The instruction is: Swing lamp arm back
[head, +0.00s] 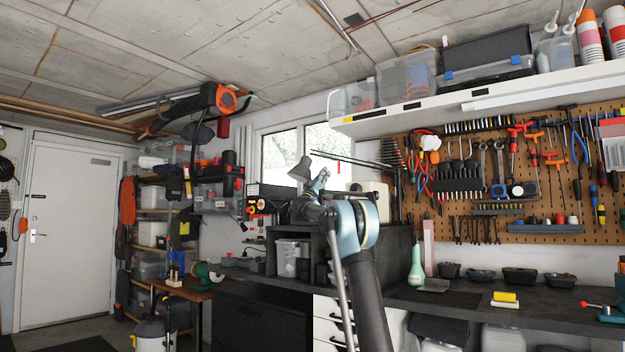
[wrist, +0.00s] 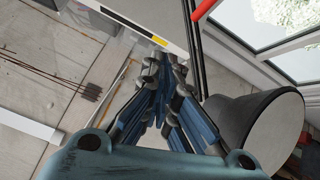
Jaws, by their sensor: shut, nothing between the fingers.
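The desk lamp's grey cone-shaped shade (head: 300,170) hangs in front of the window in the head view. Its thin dark arm (head: 352,160) runs right from near the shade toward an upright post. My gripper (head: 323,175) is raised just right of the shade and below the arm's left end. In the wrist view, my blue-fingered gripper (wrist: 160,75) is shut and empty. The shade (wrist: 262,125) is close on the right of the fingers, and the dark lamp arm (wrist: 193,45) passes beyond the fingertips. I cannot tell whether the fingers touch either.
A long white shelf (head: 440,110) with bins and cases overhangs at the right. A pegboard (head: 545,205) of tools covers the wall below it. The dark workbench (head: 455,299) holds a green bottle (head: 416,265) and several small trays. The window (head: 320,150) is behind the lamp.

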